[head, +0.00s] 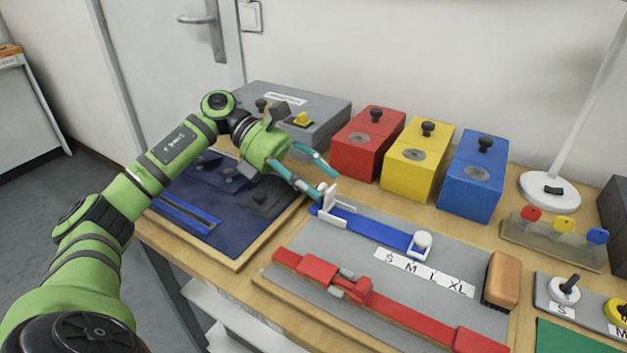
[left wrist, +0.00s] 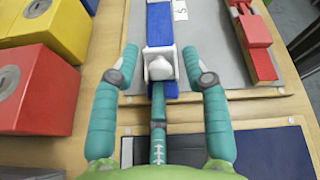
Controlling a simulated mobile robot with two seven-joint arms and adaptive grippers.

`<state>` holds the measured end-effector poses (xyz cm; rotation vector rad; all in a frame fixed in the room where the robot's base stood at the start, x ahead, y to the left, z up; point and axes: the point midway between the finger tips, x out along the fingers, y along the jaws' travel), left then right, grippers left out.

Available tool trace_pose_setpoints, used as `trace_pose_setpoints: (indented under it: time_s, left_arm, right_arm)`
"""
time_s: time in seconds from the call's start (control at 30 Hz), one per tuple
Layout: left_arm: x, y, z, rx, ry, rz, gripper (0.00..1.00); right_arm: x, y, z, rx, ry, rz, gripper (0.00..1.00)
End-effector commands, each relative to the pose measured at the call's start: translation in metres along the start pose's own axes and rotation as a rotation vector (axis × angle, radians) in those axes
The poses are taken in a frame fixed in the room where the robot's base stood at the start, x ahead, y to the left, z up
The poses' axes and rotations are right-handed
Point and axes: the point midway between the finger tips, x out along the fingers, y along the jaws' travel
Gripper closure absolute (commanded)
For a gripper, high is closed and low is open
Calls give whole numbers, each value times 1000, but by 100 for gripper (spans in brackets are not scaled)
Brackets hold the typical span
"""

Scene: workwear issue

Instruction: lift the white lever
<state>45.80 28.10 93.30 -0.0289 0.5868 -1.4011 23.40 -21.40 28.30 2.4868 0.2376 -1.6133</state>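In the left wrist view the fingers (left wrist: 163,68) lie to either side of the lever, with a gap on each side. Whether they are level with it in height I cannot tell. My right gripper is not in view.
Red (head: 367,142), yellow (head: 418,158) and blue (head: 472,176) boxes with black knobs stand behind the board. A red clamp-like bar (head: 385,302) lies in front. A grey case (head: 300,118) and dark blue mat (head: 215,225) are at left.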

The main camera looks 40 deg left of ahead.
Motion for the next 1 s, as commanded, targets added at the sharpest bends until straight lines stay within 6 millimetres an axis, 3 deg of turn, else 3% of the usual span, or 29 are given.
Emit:
trace_pose_setpoints:
  time_s: [0.27, 0.7, 1.0]
  left_arm:
    - [-16, 1, 1, 1, -2, 4, 54]
    - [-102, 1, 2, 3, -3, 4, 54]
    - [-120, 0, 0, 0, 0, -1, 54]
  right_arm:
    - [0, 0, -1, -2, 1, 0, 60]
    - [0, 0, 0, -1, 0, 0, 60]
    - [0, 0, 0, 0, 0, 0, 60]
